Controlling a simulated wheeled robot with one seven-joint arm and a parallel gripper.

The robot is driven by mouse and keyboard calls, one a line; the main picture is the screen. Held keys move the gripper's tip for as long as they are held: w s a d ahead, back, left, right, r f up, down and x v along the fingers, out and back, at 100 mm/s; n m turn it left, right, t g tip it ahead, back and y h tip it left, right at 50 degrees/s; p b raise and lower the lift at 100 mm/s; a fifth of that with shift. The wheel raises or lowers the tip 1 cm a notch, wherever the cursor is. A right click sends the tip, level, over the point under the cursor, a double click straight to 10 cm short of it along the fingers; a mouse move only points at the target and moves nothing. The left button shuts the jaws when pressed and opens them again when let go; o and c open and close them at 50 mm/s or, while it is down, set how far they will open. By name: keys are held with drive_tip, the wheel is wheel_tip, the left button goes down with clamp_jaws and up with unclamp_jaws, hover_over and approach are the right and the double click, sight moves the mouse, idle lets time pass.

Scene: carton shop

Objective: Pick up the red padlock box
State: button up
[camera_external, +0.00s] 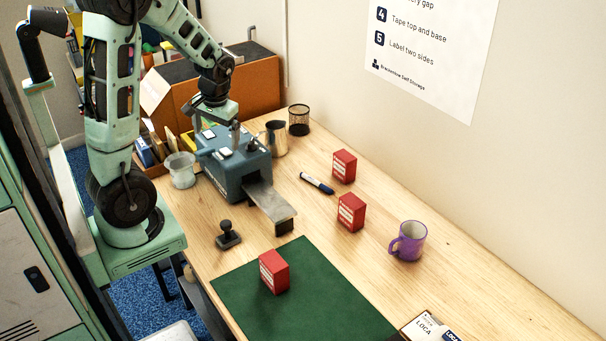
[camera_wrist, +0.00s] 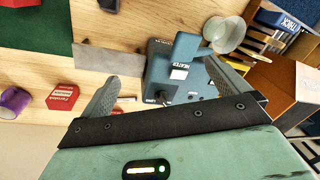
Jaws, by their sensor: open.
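Three similar red boxes with white labels stand upright on the wooden table. One red box (camera_external: 274,271) is on the green mat, another red box (camera_external: 351,212) is near the purple mug, and a third red box (camera_external: 344,166) is farther back by the wall. Their labels are too small to read surely, so I cannot tell which is the padlock box. In the wrist view one red box (camera_wrist: 62,97) lies left of the fingers, and a red corner (camera_wrist: 20,3) shows at the top left. My gripper (camera_external: 218,125) is open and empty above the blue-grey machine, also in the wrist view (camera_wrist: 160,88).
The tape machine (camera_external: 228,172) with a metal plate stands below my gripper. A marker (camera_external: 316,183), a purple mug (camera_external: 412,241), a black stamp (camera_external: 228,236), a metal pitcher (camera_external: 276,138) and a white tub (camera_external: 181,171) are around. The green mat (camera_external: 325,300) is mostly clear.

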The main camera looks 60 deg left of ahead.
drive_tip(key=s+f, duration=0.1)
drive_tip(key=s, duration=0.3)
drive_tip(key=s+f+n+b, duration=0.1)
drive_tip(key=s, duration=0.3)
drive_tip(key=s+a+f+n+h+b, duration=0.1)
drive_tip(key=s, duration=0.3)
drive_tip(key=shift+s+f, duration=0.1)
drive_tip(key=shift+f, duration=0.05)
drive_tip(key=shift+c, duration=1.2)
